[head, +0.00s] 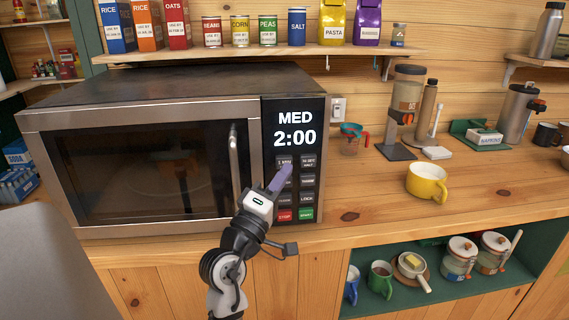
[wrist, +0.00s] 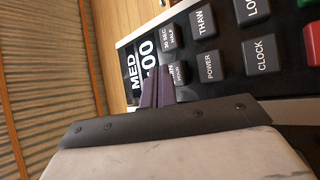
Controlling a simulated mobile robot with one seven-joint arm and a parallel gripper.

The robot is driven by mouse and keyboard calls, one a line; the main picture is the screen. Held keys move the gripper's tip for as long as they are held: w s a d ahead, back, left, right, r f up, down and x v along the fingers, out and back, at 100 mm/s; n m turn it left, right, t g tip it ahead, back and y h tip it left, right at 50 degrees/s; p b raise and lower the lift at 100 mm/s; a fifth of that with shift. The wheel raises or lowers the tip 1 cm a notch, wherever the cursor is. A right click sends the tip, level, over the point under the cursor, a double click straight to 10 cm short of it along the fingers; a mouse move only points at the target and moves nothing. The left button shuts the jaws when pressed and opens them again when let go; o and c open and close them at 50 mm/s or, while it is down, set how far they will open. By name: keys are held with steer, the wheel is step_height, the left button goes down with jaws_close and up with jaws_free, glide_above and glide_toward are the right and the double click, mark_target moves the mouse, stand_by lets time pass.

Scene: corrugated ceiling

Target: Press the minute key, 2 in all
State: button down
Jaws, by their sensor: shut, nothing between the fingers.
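The microwave (head: 140,150) stands on the wooden counter, and its display (head: 295,130) reads MED 2:00. The minute key (head: 284,161) is the upper left key below the display. In the wrist view the minute key (wrist: 180,74) is partly hidden by my fingers. My gripper (head: 286,172) is shut and empty, its purple fingers pointing up at the panel just below the minute key in the head view. In the wrist view my fingertips (wrist: 157,72) overlap the display and the key's edge. I cannot tell whether they touch the key.
Other keys crowd around: the 30 sec key (head: 308,160), power key (wrist: 209,66), thaw key (wrist: 203,22), clock key (wrist: 262,55), red stop key (head: 285,215) and green start key (head: 306,214). The door handle (head: 235,160) is left of the panel. A yellow mug (head: 427,184) stands right.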

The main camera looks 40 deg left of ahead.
steer(key=shift+s+d, duration=1.65)
steer(key=shift+d, duration=0.3)
